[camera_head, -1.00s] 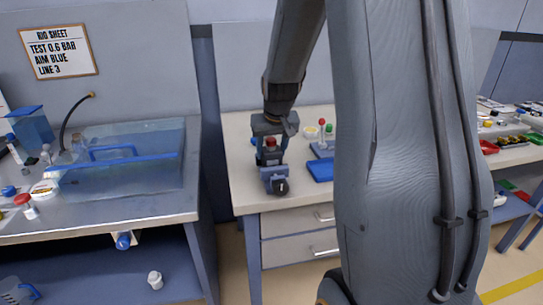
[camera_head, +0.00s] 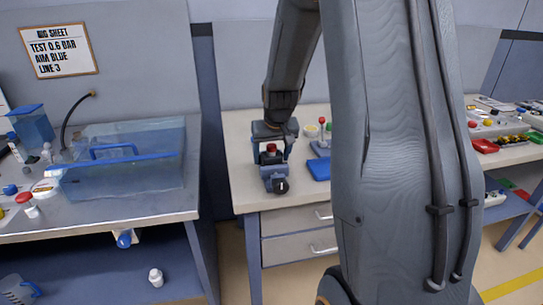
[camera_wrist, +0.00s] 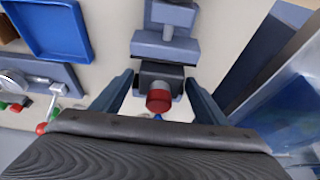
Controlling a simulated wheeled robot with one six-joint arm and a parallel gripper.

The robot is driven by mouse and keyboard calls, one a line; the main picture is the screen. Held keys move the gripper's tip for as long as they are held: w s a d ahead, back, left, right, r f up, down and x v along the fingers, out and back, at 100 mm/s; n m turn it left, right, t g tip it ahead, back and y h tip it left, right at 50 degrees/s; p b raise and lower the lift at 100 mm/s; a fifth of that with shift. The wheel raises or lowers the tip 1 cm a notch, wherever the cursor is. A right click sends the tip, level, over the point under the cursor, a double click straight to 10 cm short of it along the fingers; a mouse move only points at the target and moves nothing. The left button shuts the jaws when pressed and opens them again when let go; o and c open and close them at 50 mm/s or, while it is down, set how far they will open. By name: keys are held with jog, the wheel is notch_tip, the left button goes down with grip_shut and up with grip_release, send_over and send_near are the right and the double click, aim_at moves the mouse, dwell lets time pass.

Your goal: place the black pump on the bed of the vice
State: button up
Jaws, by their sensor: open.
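The black pump (camera_wrist: 162,72), with a grey neck and a red cap, stands upright at the blue-grey vice (camera_wrist: 165,46) in the wrist view. It appears to rest on the vice bed, though its underside is hidden. In the head view the pump's red cap (camera_head: 271,148) shows between my fingers, behind the front part of the vice (camera_head: 275,180). My gripper (camera_wrist: 160,80) is open, with one finger on each side of the pump and gaps between. In the head view my gripper (camera_head: 272,155) points down over the vice.
A blue tray (camera_head: 319,169) and a small stand with red and green knobs (camera_head: 322,145) sit right of the vice. A clear blue-tinted tank (camera_head: 150,165) stands on the left bench. Bare tabletop (camera_head: 243,190) lies left of the vice.

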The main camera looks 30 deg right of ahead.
jog(key=b+v, duration=0.2)
jog(key=v, duration=0.9)
jog(key=s+a+f+n+g, duration=0.1)
jog(key=s+a+f, duration=0.5)
jog(key=s+a, duration=0.2)
jog(key=s+a+f+n+g+y, duration=0.1)
jog(key=s+a+f+n+g, duration=0.1)
jog(key=s+a+f, duration=0.4)
jog(key=s+a, duration=0.2)
jog(key=s, duration=0.3)
jog(key=shift+f+g, duration=0.3)
jog(key=shift+f, duration=0.1)
jog(key=shift+a, duration=0.1)
